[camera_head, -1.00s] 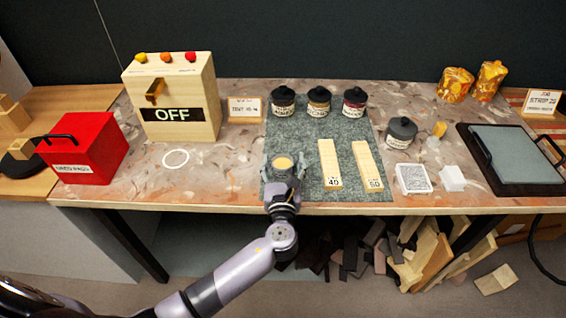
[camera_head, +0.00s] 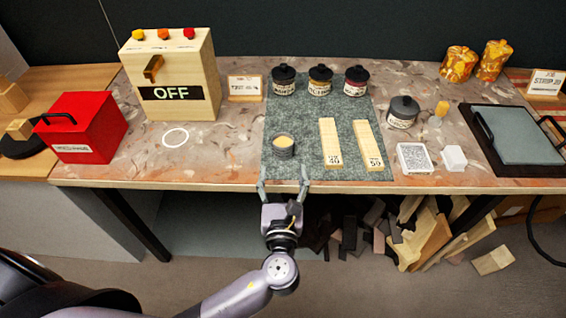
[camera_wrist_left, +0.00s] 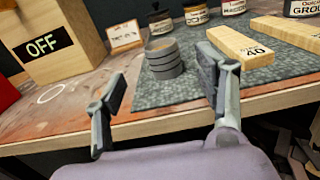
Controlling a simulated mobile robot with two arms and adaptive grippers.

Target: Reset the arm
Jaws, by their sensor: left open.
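My left gripper (camera_head: 284,190) is open and empty at the front edge of the bench, in the head view. Its two fingers also show spread apart in the left wrist view (camera_wrist_left: 160,105). A small dark ribbed jar with a tan top (camera_head: 283,147) stands upright on the grey-green mat (camera_head: 300,120), just beyond the fingertips and apart from them. The same jar shows between the fingers and farther off in the left wrist view (camera_wrist_left: 163,58). My right gripper is in neither view.
Two wooden strips (camera_head: 330,142) lie on the mat, right of the jar. Several lidded jars (camera_head: 320,80) stand behind. A red box (camera_head: 85,128) and a wooden OFF box (camera_head: 172,75) are left. A dark tray (camera_head: 517,140) is right. Wood scraps (camera_head: 430,235) lie below the bench.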

